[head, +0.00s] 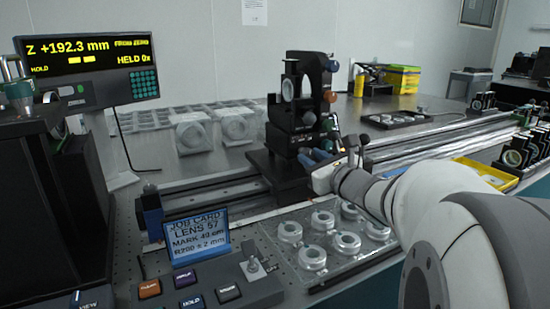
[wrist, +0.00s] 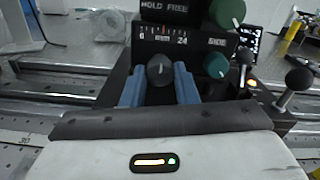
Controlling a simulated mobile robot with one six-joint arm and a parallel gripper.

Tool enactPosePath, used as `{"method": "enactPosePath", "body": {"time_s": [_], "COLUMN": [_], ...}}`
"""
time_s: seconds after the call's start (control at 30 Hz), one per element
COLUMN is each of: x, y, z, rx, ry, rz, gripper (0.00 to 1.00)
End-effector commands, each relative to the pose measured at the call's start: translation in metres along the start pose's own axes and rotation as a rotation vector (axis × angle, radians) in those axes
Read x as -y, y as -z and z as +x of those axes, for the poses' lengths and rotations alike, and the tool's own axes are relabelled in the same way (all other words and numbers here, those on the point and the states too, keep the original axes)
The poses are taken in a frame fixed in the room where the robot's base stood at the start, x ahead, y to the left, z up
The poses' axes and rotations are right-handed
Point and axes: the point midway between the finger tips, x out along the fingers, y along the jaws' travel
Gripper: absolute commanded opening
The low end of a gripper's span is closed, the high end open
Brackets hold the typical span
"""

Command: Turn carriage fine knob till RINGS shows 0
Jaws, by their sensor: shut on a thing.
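My gripper (wrist: 160,88) is shut on a dark round knob (wrist: 160,69) with a pale pointer line, on the front of the black carriage (wrist: 128,78). A blue finger presses on each side of the knob. A small scale marked 0 mm 24 (wrist: 162,38) sits just above it. In the head view my gripper (head: 318,158) reaches the carriage (head: 262,160) from the right, and the knob is hidden. The readout (head: 88,70) at the upper left shows Z +192.3 mm, HOLD and HELD 0x in yellow. I cannot make out a RINGS number on it.
Green knobs (wrist: 216,66) and black ball-ended levers (wrist: 298,80) stand close to the right of my gripper. A tray of lens rings (head: 322,240) lies below my arm.

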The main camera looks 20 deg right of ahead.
Motion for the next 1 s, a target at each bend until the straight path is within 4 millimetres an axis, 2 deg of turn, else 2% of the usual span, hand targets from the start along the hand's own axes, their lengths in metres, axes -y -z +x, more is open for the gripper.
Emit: {"method": "enactPosePath", "body": {"time_s": [0.27, 0.47, 1.0], "x": [0.0027, 0.0026, 0.002], "y": [0.0013, 0.0025, 0.0015], "z": [-0.0012, -0.0011, -0.0009], "rx": [-0.001, -0.002, -0.001], "ry": [0.005, 0.005, 0.003], "rz": [0.018, 0.099, 0.574], "gripper": [0.04, 0.04, 0.04]}}
